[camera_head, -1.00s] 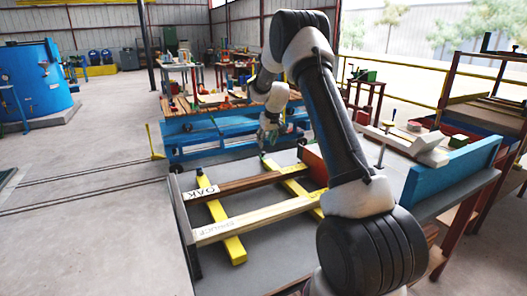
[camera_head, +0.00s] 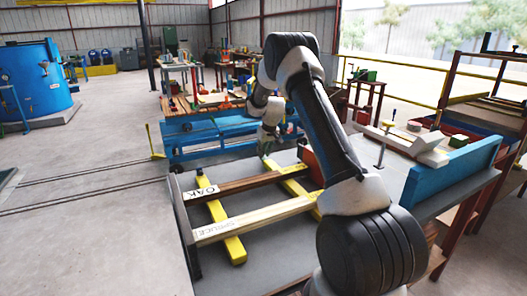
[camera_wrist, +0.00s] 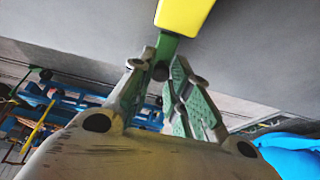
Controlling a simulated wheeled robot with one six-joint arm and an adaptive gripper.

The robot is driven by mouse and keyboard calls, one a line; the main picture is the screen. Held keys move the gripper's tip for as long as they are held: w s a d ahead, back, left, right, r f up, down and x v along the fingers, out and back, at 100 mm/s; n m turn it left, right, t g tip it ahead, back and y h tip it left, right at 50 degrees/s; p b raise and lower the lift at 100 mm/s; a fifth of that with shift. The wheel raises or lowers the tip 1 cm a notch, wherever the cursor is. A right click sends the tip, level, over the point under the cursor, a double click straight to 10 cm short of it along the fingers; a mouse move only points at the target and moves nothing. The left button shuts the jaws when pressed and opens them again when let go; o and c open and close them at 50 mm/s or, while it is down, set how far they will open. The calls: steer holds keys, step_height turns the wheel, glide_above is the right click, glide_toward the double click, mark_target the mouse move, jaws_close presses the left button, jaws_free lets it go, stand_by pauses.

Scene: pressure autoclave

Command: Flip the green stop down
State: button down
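The green stop (camera_wrist: 166,48) shows at the top of the wrist view, at the end of a yellow beam (camera_wrist: 184,14). A dark round part sits at its near end. My gripper (camera_wrist: 164,60) has its two fingertips around this end, one on each side, with a gap between the fingers lower down. Whether the pads press on the stop cannot be told. In the head view my gripper (camera_head: 266,148) is at the far end of a yellow beam (camera_head: 292,184), and the stop is too small and covered to make out clearly.
Boards marked OAK (camera_head: 232,190) and SPRUCE (camera_head: 262,217) lie across yellow beams on a grey table. A red block (camera_head: 309,160) stands right of my gripper. A blue rail cart (camera_head: 190,140) is behind. A blue panel (camera_head: 455,172) edges the table's right.

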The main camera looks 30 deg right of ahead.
steer(key=shift+w+f+g, duration=0.3)
steer(key=shift+w+g, duration=0.35)
steer(key=shift+g, duration=0.25)
steer(key=shift+w+f+g, duration=0.1)
steer(key=shift+w+g, duration=0.05)
steer(key=shift+g, duration=0.45)
steer(key=c, duration=1.3)
jaws_free()
steer(key=shift+c, duration=0.2)
step_height(320, 180, up, 12)
steer(key=s, duration=0.1)
steer(key=shift+s, duration=0.25)
